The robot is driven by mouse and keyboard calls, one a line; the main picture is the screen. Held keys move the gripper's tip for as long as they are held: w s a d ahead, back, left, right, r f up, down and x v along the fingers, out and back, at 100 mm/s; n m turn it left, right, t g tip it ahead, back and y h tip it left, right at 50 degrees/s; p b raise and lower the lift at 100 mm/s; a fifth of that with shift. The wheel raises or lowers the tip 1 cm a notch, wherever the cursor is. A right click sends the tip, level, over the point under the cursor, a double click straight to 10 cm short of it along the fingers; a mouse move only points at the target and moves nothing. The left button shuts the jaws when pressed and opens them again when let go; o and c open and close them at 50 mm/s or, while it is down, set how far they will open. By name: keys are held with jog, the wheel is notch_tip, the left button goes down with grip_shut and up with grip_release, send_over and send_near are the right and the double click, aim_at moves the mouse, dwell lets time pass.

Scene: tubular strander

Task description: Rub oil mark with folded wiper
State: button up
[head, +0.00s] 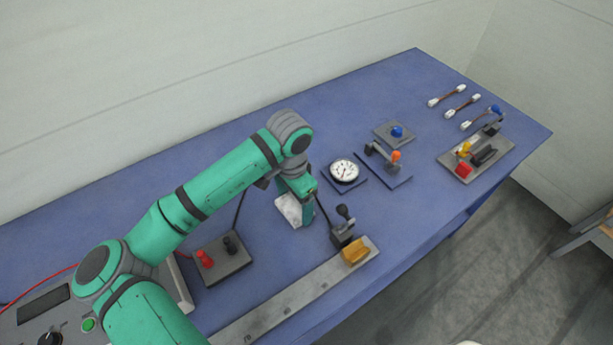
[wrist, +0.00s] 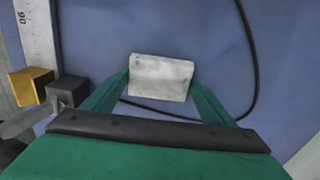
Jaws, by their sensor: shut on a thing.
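A folded wiper (wrist: 160,78), a pale grey-white block-like pad with faint smudges, is held between the two green fingers of my gripper (wrist: 160,88) in the wrist view. In the head view the wiper (head: 289,209) is at the blue table top, partly behind my gripper (head: 296,205). My gripper is shut on it, pointing down. I cannot tell whether the wiper touches the table. I cannot make out an oil mark in either view; the wiper and fingers may hide it.
A box with red and black terminals (head: 222,258) is left of the wiper. A rail (head: 300,296) with a yellow block (head: 355,251) and black-knobbed clamp (head: 343,230) is close in front. A dial gauge (head: 344,171) stands to the right. A black cable (wrist: 250,60) curves around the wiper.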

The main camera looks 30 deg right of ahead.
jog(key=d, duration=0.3)
jog(key=shift+w+d, duration=0.1)
jog(key=shift+d+r, duration=0.15)
jog(key=shift+r, duration=3.9)
jog(key=shift+w+a, duration=0.2)
jog(key=shift+a, duration=0.05)
